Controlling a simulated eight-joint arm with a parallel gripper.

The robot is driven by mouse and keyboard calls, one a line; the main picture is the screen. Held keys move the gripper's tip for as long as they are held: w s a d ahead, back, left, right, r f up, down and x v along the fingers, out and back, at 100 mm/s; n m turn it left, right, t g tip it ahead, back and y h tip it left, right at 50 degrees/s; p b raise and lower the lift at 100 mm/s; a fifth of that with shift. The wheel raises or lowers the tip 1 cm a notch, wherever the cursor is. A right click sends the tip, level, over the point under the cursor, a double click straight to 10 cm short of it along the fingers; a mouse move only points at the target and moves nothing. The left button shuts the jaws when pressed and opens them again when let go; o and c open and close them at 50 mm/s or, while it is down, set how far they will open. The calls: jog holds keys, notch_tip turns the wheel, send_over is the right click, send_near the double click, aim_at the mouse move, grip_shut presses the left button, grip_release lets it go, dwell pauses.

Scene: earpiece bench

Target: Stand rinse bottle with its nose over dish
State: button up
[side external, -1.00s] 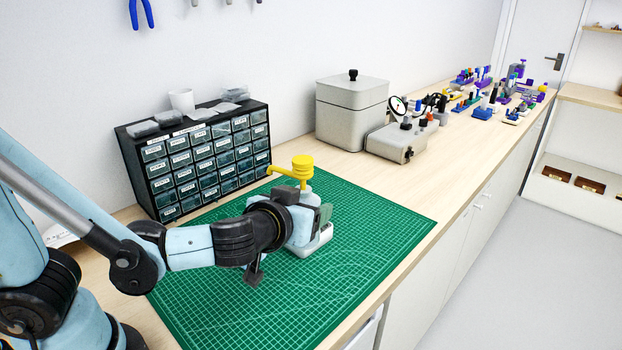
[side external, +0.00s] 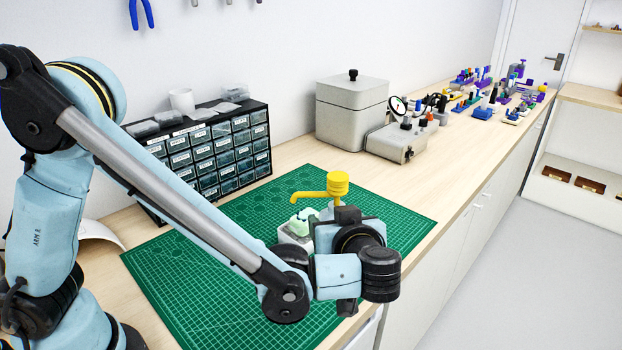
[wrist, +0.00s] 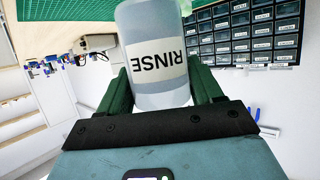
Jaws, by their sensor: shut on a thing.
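The rinse bottle (side external: 337,184) has a yellow cap with a thin nose pointing left in the side view. In the wrist view its clear body with the RINSE label (wrist: 155,62) sits between the green fingers of my gripper (wrist: 162,90), which is shut on it. The bottle looks upright; its base is hidden behind my wrist in the side view. The white dish (side external: 284,237), with a pale green piece (side external: 303,222) in it, is on the mat left of the bottle. The nose tip appears above the dish in the picture; its height over it is unclear.
The green cutting mat (side external: 215,290) is mostly clear. A black drawer cabinet (side external: 228,150) stands behind at left. A lidded grey box (side external: 350,112) and a grey device with a dial (side external: 397,142) stand at the back. The bench's front edge is close to my wrist.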

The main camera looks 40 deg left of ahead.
jog(key=shift+w+a+f, duration=0.75)
jog(key=shift+a+f, duration=0.1)
jog(key=shift+f, duration=0.5)
jog(key=shift+w+a+f, duration=0.7)
jog(key=shift+a+f, duration=0.2)
jog(key=shift+f, duration=0.45)
jog(key=shift+w+a+f, duration=0.75)
jog(key=shift+a+f, duration=0.1)
jog(key=shift+f, duration=0.5)
jog(key=shift+f, duration=0.1)
jog(key=o, duration=1.3)
jog(key=shift+c, duration=0.2)
